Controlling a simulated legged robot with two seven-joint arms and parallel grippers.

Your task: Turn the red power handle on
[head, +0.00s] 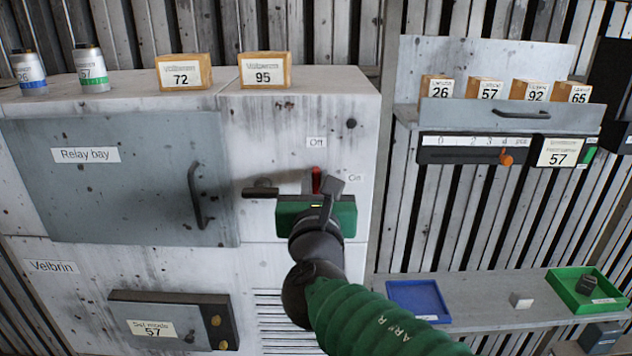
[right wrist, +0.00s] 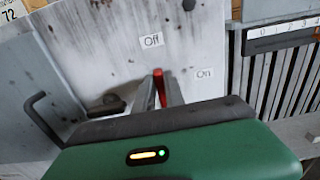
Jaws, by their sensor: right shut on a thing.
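The red power handle (head: 316,180) is on the front of the white cabinet, below the "Off" label (head: 316,142) and left of the "On" label (head: 355,178). It points nearly straight up, toward "Off". My right gripper (head: 322,184) is at the handle, and my green wrist hides the handle's base. In the right wrist view the red handle (right wrist: 158,86) shows between the two grey fingers, which are shut on it. The "Off" label (right wrist: 151,40) and "On" label (right wrist: 204,74) also show there. My left gripper is not in view.
A grey relay bay door (head: 120,180) with a dark handle (head: 197,196) is on the left. Numbered blocks (head: 184,72) stand on the cabinet top. A shelf at right holds a blue tray (head: 418,300) and a green tray (head: 590,290). A slider panel (head: 470,152) is above it.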

